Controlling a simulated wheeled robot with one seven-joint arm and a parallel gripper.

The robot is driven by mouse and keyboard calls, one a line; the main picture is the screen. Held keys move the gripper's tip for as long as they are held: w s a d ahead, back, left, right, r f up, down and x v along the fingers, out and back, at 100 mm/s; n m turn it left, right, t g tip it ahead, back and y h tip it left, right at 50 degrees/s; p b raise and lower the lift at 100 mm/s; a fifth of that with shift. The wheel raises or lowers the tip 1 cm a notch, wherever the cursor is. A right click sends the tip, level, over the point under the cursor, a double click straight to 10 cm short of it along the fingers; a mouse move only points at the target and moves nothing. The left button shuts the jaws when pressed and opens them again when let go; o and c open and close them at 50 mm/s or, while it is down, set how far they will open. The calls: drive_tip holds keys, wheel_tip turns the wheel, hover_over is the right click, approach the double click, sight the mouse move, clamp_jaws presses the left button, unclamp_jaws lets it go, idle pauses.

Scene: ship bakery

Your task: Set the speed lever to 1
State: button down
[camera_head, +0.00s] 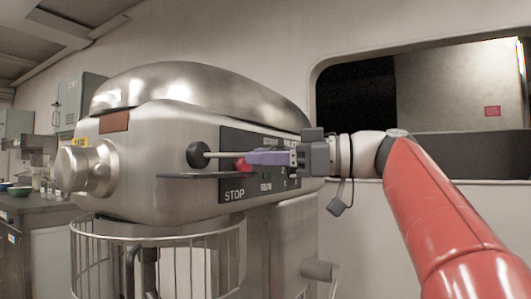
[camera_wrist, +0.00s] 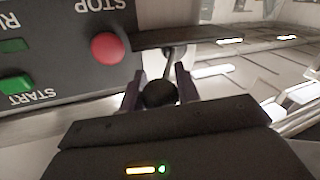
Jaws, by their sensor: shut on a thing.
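The speed lever is a thin pale rod (camera_head: 225,154) running from a round black hub (camera_head: 198,155) on the mixer's side towards my gripper. Its black ball knob (camera_wrist: 160,94) sits between the two fingers in the wrist view, with the rod rising behind it. My gripper (camera_head: 248,157), with purple fingers, is shut on the knob, which the fingers hide in the head view. It also shows in the wrist view (camera_wrist: 160,80). A thin dark plate (camera_head: 195,176) juts out just below the rod. I cannot read any speed numbers, so the lever's setting is unclear.
The control panel (camera_head: 232,185) is close to my fingers. The red stop button (camera_wrist: 107,47) and green start button (camera_wrist: 15,84) lie beside the gripper. A wire bowl guard (camera_head: 180,245) is below. A counter (camera_head: 45,203) with bowls stands at far left.

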idle(0.4)
drive_tip(key=c, duration=1)
unclamp_jaws()
drive_tip(key=shift+w, duration=0.1)
drive_tip(key=shift+c, duration=0.2)
drive_tip(key=v, duration=0.7)
drive_tip(key=shift+d, duration=0.4)
drive_tip(key=s+a+f+m+t+h, duration=0.1)
drive_tip(key=s+f+m+h, duration=0.2)
drive_tip(key=f, duration=0.5)
drive_tip(key=a+f+m+h, duration=0.1)
drive_tip(key=f+m+h, duration=0.2)
drive_tip(key=f+m, duration=0.4)
drive_tip(key=s+f+m+t+h, duration=0.1)
drive_tip(key=s+f+m+h, duration=0.15)
drive_tip(key=f, duration=0.75)
drive_tip(key=s+d+f+m+h, duration=0.1)
drive_tip(key=s+f+h, duration=0.2)
drive_tip(key=f, duration=0.4)
drive_tip(key=s+d+f+m+g+h, duration=0.1)
drive_tip(key=s+d+f+m+h, duration=0.1)
drive_tip(key=s+f, duration=0.3)
drive_tip(key=s+d+f+m+h, duration=0.1)
drive_tip(key=s+d+f+h, duration=0.1)
drive_tip(key=f, duration=0.8)
drive_tip(key=shift+s+d+f+g+h, duration=0.25)
drive_tip(key=shift+s+f+g+h, duration=0.05)
drive_tip(key=shift+s+h, duration=0.6)
